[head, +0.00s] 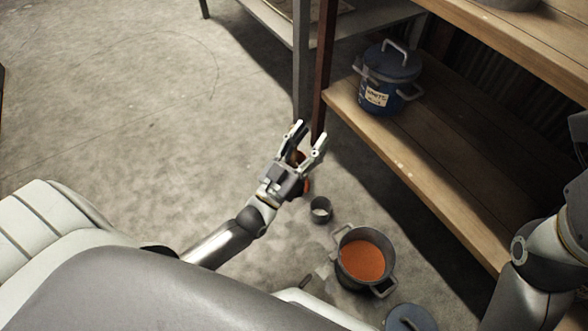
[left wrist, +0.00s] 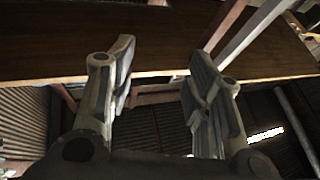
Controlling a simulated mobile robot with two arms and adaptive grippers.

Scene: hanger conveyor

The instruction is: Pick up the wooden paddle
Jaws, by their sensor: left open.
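My left gripper (head: 310,135) is open in the head view, above the concrete floor and beside the dark shelf post. A small brown-red patch shows between its fingers and a red-orange bit beside its palm; I cannot tell what these belong to. In the left wrist view the gripper (left wrist: 163,58) has its fingers apart with nothing held, and a wooden board edge shows beyond them. I cannot make out the wooden paddle clearly in either view. My right arm enters at the right edge of the head view; its gripper is not seen.
A grey pot (head: 344,237) with orange contents stands on the floor, near a small grey cup (head: 321,209) and a blue lid (head: 410,318). A blue lidded pot (head: 374,97) stands on the wooden shelf (head: 440,165). The floor (head: 130,110) at left is clear.

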